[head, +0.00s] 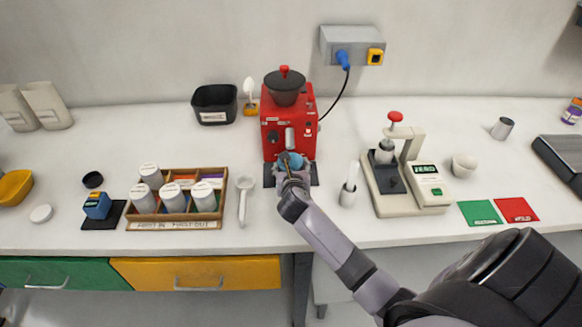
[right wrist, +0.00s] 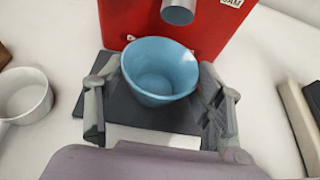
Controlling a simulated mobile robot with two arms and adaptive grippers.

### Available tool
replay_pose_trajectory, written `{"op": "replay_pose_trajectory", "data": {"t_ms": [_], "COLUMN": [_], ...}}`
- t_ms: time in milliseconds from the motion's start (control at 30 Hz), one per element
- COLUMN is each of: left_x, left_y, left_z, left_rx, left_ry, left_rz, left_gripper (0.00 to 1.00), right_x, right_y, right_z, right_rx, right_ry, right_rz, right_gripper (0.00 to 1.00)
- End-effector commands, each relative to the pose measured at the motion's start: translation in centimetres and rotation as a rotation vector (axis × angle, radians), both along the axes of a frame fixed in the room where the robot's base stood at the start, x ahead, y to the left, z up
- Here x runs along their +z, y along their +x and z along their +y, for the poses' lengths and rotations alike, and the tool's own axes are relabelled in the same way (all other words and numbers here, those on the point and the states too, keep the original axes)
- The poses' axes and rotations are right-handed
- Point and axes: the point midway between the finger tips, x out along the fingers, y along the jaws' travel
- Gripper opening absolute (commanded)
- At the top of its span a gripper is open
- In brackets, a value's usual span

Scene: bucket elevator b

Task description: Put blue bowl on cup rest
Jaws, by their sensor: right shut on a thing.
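The blue bowl (right wrist: 160,72) is upright between the fingers of my right gripper (right wrist: 160,105), which is shut on it. In the head view the bowl (head: 291,161) shows in front of the red machine (head: 290,125), partly hidden by my right gripper (head: 292,174). The dark cup rest (head: 315,173) lies at the foot of the machine. In the right wrist view the bowl is over the cup rest (right wrist: 142,122), below the metal spout (right wrist: 178,10). I cannot tell whether the bowl touches the rest. My left gripper is not in view.
A white long-handled scoop (head: 243,200) lies left of the machine, beside a wooden rack (head: 177,225) of white canisters. A white holder with a brush (head: 348,195) and a beige scale (head: 412,203) stand to the right. A black bin (head: 214,104) stands behind left.

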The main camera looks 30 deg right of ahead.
Motion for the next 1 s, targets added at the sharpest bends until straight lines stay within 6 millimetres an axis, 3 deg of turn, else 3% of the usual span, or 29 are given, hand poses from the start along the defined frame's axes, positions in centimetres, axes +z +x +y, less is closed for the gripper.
{"op": "replay_pose_trajectory", "data": {"t_ms": [133, 167, 433, 800, 1000], "left_x": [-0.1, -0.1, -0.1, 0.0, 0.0], "left_y": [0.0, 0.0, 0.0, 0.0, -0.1], "left_z": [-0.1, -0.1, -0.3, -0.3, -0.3], "left_rx": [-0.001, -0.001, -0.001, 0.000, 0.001], "left_ry": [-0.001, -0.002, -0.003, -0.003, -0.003], "left_rz": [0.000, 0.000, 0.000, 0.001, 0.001], "left_gripper": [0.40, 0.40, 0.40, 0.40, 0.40], "right_x": [-0.3, -0.3, -0.3, 0.1, 1.0], "right_y": [0.0, 0.0, 0.0, 0.0, -2.1], "right_z": [0.0, 0.0, 0.0, 0.0, 1.3], "right_rx": [0.001, 0.000, 0.000, 0.000, 0.002], "right_ry": [-0.002, -0.001, -0.001, 0.000, -0.001], "right_rz": [0.000, 0.000, 0.000, -0.001, -0.001], "right_gripper": [0.31, 0.64, 0.82, 0.82, 0.82]}}
